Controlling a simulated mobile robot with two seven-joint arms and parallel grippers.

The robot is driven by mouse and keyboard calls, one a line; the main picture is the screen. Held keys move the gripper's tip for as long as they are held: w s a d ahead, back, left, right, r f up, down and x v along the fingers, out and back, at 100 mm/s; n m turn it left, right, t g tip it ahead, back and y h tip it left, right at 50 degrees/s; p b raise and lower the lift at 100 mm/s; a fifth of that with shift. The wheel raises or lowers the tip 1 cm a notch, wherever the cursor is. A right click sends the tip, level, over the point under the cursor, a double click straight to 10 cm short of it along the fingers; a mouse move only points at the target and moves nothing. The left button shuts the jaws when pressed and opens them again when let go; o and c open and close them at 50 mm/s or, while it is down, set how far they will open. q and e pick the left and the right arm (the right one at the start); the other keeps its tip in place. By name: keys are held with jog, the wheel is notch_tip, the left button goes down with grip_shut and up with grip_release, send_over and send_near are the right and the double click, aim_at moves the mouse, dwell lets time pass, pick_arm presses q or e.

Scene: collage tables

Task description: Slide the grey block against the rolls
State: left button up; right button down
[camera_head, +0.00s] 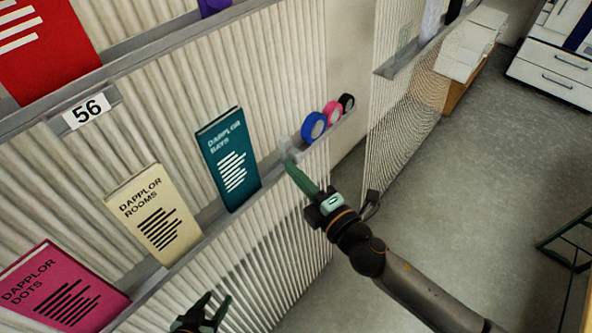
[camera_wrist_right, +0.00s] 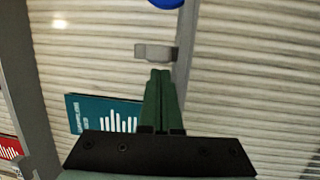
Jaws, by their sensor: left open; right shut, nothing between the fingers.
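The grey block (camera_head: 285,147) sits on the narrow ledge between the teal book and the rolls; it also shows in the right wrist view (camera_wrist_right: 152,51). The blue roll (camera_head: 313,126), pink roll (camera_head: 332,113) and black roll (camera_head: 347,102) stand in a row further along the ledge. A gap separates the block from the blue roll. My right gripper (camera_head: 290,164) is shut and empty, its green fingertips close to the block on the teal book's side. Whether they touch it I cannot tell. My left gripper (camera_head: 216,300) is open and empty, low in front of the ribbed wall.
The teal book (camera_head: 228,160), cream book (camera_head: 155,213) and pink book (camera_head: 62,289) stand along the same ledge. A "56" label (camera_head: 87,110) hangs on the upper ledge. A second ribbed panel (camera_head: 405,105) stands beyond the rolls. The floor (camera_head: 470,200) at right is open.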

jog(key=w+d, duration=0.3)
jog(key=shift+w+d, duration=0.15)
pick_arm(q)
jog(key=shift+a, duration=0.1)
dwell(0.4)
